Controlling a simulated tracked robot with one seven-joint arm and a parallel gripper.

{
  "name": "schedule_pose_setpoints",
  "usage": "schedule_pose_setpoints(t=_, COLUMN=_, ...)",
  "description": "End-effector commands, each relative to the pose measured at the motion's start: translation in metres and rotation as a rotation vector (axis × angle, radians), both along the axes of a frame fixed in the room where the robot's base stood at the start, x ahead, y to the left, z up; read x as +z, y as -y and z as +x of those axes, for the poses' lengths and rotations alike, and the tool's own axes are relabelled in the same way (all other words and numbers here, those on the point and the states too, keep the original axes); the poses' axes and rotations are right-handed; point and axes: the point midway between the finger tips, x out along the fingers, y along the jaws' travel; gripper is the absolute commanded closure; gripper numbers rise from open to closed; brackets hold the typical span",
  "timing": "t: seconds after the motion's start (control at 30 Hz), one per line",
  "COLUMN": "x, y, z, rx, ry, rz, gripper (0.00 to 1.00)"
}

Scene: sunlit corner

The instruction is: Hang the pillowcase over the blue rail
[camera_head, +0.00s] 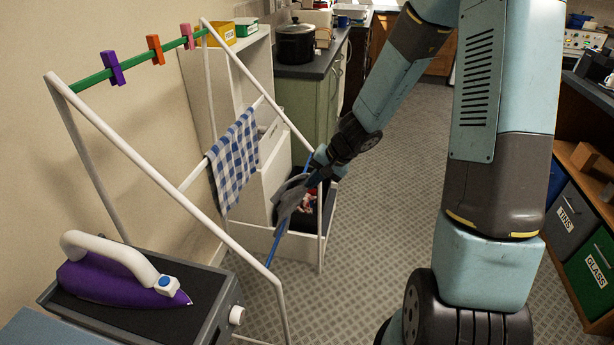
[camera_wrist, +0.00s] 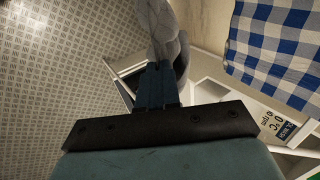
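The grey pillowcase (camera_head: 289,198) hangs bunched from my gripper (camera_head: 317,172) at the drying rack's front right side. My gripper is shut on it; in the wrist view the blue fingers (camera_wrist: 156,78) are close together with the grey cloth (camera_wrist: 168,35) beyond them. The blue rail (camera_head: 274,250) slopes along the rack's near side, its lower part bare. The pillowcase crosses in front of the rail's upper part and hides it. I cannot tell whether the cloth rests on the rail.
A blue checked cloth (camera_head: 234,160) hangs on the rack's white middle rail. Clothes pegs (camera_head: 154,50) sit on the green top rail. A purple iron (camera_head: 118,280) stands at the near left. A pot (camera_head: 295,43) stands on the counter. The floor (camera_head: 390,190) to the right is clear.

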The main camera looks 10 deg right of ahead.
Motion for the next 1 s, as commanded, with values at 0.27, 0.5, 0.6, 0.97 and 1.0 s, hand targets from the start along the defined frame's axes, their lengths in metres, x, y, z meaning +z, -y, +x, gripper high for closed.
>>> schedule_pose_setpoints(t=0.27, x=-0.016, y=0.014, z=-0.005, rx=-0.005, ry=0.017, rz=0.066, gripper=1.0)
schedule_pose_setpoints(t=0.5, x=-0.032, y=0.025, z=-0.01, rx=-0.005, ry=0.044, rz=0.14, gripper=1.0)
schedule_pose_setpoints(t=0.6, x=-0.04, y=0.029, z=-0.011, rx=-0.007, ry=0.059, rz=0.174, gripper=1.0)
schedule_pose_setpoints(t=0.97, x=-0.079, y=0.033, z=-0.013, rx=-0.001, ry=0.097, rz=0.276, gripper=1.0)
schedule_pose_setpoints(t=1.0, x=-0.084, y=0.032, z=-0.013, rx=-0.001, ry=0.098, rz=0.279, gripper=1.0)
